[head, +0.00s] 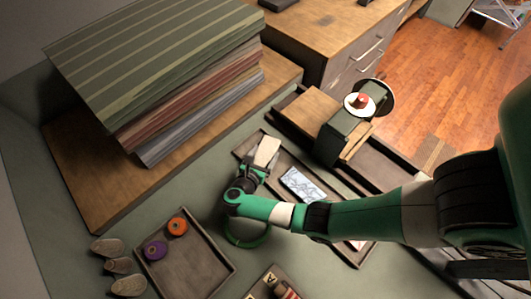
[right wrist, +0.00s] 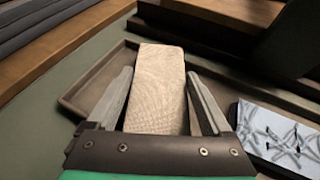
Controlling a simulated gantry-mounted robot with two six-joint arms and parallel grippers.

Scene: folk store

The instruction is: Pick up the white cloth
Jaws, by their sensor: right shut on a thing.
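The white cloth (head: 266,150) is a pale beige folded piece with a fine woven texture. It is at the far left end of a dark tray (head: 243,146). In the right wrist view the cloth (right wrist: 160,85) stands between the two fingers of my right gripper (right wrist: 158,98). In the head view my right gripper (head: 260,168) is at the near end of the cloth, shut on it. I cannot tell whether the cloth is clear of the tray floor. The gripper's palm hides the cloth's near end. My left gripper is not in view.
A blue-white patterned cloth (head: 302,184) lies beside the gripper, to the right. A tall stack of striped fabrics (head: 165,65) is at the back left. A tray (head: 190,262) with orange and purple spools and several wooden shoe-shaped pieces (head: 124,266) are at the front left.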

